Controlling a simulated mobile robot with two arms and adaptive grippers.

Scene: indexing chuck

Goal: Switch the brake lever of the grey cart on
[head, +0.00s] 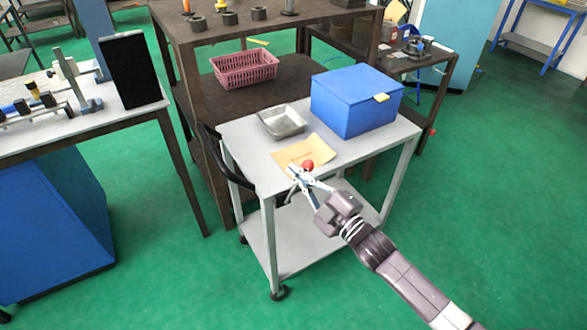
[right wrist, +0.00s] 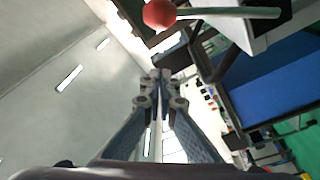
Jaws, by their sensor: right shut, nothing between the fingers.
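The grey cart (head: 240,134) stands in the middle of the head view. Its brake lever has a red ball knob (head: 308,165) at the cart's near edge. My right gripper (head: 294,170) is shut and empty, just left of the knob in that view, and the gripper partly hides the lever's rod. In the right wrist view the red knob (right wrist: 160,13) and its pale rod (right wrist: 235,12) lie above the closed fingertips (right wrist: 160,76), with a visible gap. My left gripper is not in view.
On the cart top are a blue box (head: 355,103), a metal tray (head: 282,121) and a tan envelope (head: 305,151). A dark bench (head: 200,80) with a pink basket (head: 245,69) stands behind. The green floor (head: 490,220) at right is clear.

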